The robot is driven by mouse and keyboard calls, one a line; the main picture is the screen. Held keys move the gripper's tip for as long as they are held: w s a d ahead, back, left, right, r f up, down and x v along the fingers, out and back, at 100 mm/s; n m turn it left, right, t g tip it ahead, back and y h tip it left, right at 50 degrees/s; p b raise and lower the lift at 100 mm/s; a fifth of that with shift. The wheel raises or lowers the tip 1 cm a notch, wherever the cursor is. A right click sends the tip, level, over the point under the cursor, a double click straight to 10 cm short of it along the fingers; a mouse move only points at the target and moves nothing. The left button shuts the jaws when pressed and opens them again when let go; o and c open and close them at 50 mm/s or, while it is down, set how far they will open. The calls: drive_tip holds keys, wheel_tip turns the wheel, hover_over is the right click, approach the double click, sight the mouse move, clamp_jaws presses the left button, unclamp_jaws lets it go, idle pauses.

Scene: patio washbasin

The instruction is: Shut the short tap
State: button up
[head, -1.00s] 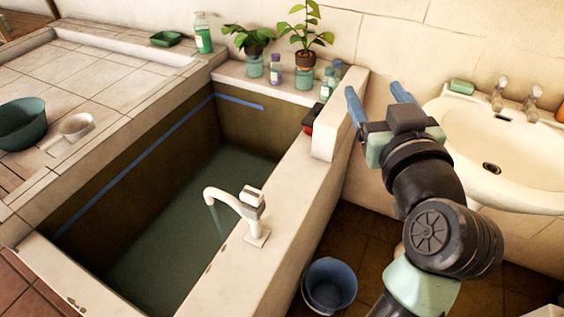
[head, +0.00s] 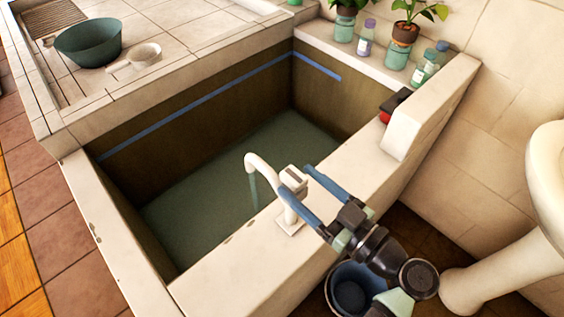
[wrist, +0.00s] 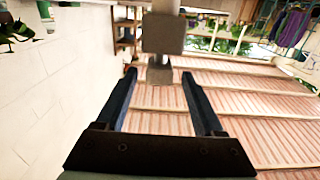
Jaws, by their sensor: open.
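The short white tap (head: 263,164) stands on the near rim of the basin. Its spout curves over the basin and a stream of water (head: 254,193) falls from it. Its blocky handle (head: 294,176) is on top of the post. My gripper (head: 296,179) is open, with its blue fingers reaching to either side of the tap's handle and post. The fingers hide part of the post.
The basin (head: 215,235) holds greenish water. A blue bucket (head: 345,285) is below my arm. A red-and-black item (head: 393,104) lies on the right rim, with bottles (head: 427,65) and plants behind. A white sink (head: 545,180) is at the far right.

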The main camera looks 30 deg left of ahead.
sight(285, 170)
drive_tip(key=x, duration=0.6)
clamp_jaws()
